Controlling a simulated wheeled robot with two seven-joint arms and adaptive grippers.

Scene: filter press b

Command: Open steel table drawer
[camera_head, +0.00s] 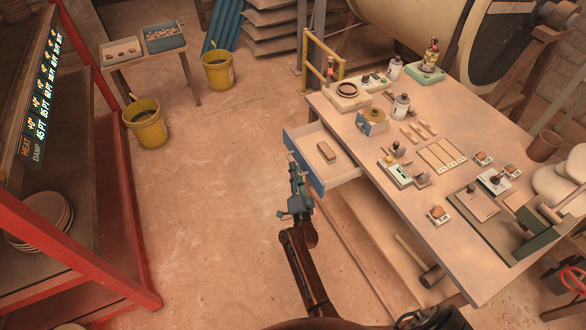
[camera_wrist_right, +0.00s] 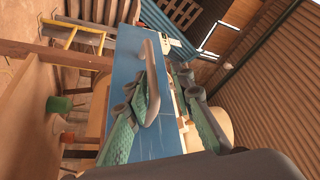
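The steel table (camera_head: 440,195) stands at the right in the head view, its pale top covered with tools and parts. Its drawer (camera_head: 345,166) sticks out from the left side with its inside showing; a small brown block (camera_head: 326,151) lies in it. My right gripper (camera_head: 295,172) is at the blue drawer front (camera_head: 306,164). In the right wrist view, the grey bar handle (camera_wrist_right: 152,90) on the blue front lies between the green fingers of my right gripper (camera_wrist_right: 162,85). The fingers are apart, with a gap between the handle and the right finger. My left gripper is not in view.
A red-framed rack (camera_head: 125,185) stands at the left. Yellow buckets (camera_head: 218,75) and a small table with trays (camera_head: 165,40) are at the back. A mallet (camera_head: 430,274) lies on the shelf under the table. The floor left of the drawer is clear.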

